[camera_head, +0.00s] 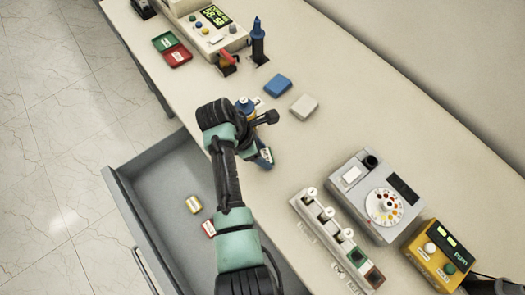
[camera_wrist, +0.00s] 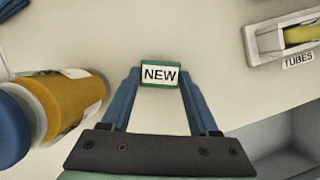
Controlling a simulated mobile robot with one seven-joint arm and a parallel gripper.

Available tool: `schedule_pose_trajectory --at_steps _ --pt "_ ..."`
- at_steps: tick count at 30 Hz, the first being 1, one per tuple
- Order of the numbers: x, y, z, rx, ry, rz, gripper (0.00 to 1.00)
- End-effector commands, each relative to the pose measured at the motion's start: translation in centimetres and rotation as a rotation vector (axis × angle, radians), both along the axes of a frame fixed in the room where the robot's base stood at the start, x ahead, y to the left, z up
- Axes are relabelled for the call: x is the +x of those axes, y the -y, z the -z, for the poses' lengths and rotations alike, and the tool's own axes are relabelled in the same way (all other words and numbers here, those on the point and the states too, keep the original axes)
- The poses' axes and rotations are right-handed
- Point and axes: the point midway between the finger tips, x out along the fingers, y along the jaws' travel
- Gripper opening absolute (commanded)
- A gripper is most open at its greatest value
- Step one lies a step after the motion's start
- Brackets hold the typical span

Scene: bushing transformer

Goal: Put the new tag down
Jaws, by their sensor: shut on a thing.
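The new tag (camera_wrist: 160,74) is a small green-edged plate with a white face reading "NEW". In the wrist view it sits between the tips of my gripper's blue fingers, its lettering upright and facing the camera. My gripper (camera_wrist: 160,80) is shut on it. In the head view my gripper (camera_head: 264,156) is over the bench near its front edge, beside the open drawer. My arm and fingers hide most of the tag there. I cannot tell whether the tag touches the bench top.
A bottle with an orange-brown body and blue cap (camera_wrist: 62,105) lies close to my left finger. A tray labelled TUBES (camera_wrist: 285,40) is at upper right. The open drawer (camera_head: 165,165) holds yellow (camera_head: 193,204) and red (camera_head: 209,228) tags.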

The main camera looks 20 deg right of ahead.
Motion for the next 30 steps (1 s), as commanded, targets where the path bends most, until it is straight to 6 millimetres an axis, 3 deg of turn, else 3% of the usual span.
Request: schedule_pose_trajectory --at_steps 4,5,9,21,30 --pt "0.0 0.0 0.4 0.000 0.000 0.000 0.09" --pt "0.0 0.0 0.3 0.000 0.000 0.000 0.66" --pt "0.0 0.0 0.3 0.000 0.000 0.000 0.91" --pt "0.1 -0.2 -0.5 0.000 0.003 -0.001 0.91" --pt "0.1 -2.5 -6.0 0.000 0.006 -0.002 0.91"
